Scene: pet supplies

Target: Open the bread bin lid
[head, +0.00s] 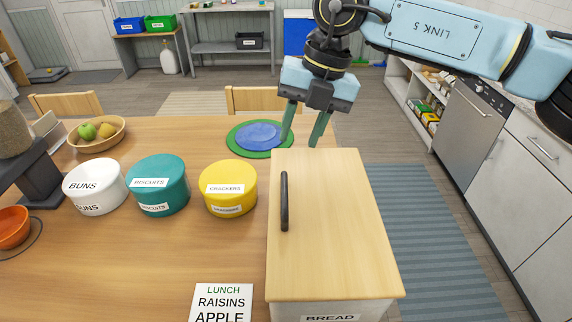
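The bread bin (375,310) stands at the front right of the wooden table, a pale box with a BREAD label. Its light wood lid (335,235) lies flat and closed on top. A dark bar handle (284,200) runs along the lid's left side. My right gripper (299,143) points down behind the lid's far edge, its two teal fingers apart with nothing between them. It is beyond the handle, and I cannot tell its exact height. My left gripper is not in view.
White BUNS (93,190), teal BISCUITS (156,188) and yellow CRACKERS (228,190) canisters stand left of the bin. A blue plate on a green mat (235,150) lies behind. A fruit bowl (97,136), an orange bowl (13,226) and a lunch card (221,303) are also on the table.

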